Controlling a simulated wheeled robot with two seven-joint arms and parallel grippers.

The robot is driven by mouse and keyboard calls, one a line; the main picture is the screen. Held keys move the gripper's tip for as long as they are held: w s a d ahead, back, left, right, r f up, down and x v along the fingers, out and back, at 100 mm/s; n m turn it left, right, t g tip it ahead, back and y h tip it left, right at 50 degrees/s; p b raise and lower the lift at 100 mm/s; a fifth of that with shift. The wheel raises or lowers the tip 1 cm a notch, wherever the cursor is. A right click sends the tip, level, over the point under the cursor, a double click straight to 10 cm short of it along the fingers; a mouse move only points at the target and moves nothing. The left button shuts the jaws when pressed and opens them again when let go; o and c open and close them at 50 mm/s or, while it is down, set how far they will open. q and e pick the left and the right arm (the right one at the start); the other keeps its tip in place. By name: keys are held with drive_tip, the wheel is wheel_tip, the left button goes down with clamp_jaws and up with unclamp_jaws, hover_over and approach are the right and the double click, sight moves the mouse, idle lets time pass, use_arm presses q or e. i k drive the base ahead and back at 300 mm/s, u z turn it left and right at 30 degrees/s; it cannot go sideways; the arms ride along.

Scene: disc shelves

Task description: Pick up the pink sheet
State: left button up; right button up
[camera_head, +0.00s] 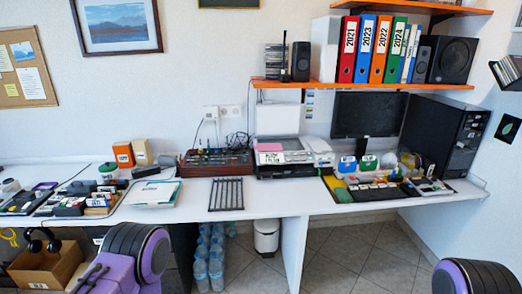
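The pink sheet (269,147) is small and lies flat on top of the printer (284,157), toward its left side. The printer stands on the white desk, below the orange shelf. A white panel or paper rises upright at the back of the printer. Neither of my grippers shows. Only purple and black parts of my arms show at the bottom left and bottom right corners, well apart from the sheet.
The white desk (285,204) has free room in front of the printer. A black rack (226,194) lies left of the printer, by a red-brown mixer (216,163). A monitor (367,116) and small coloured items stand to the right. The orange shelf (370,86) overhangs the printer.

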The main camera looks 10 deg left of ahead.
sight(260, 147)
drive_tip(key=u, duration=0.8)
drive_tip(key=i, duration=1.35)
drive_tip(key=z, duration=0.4)
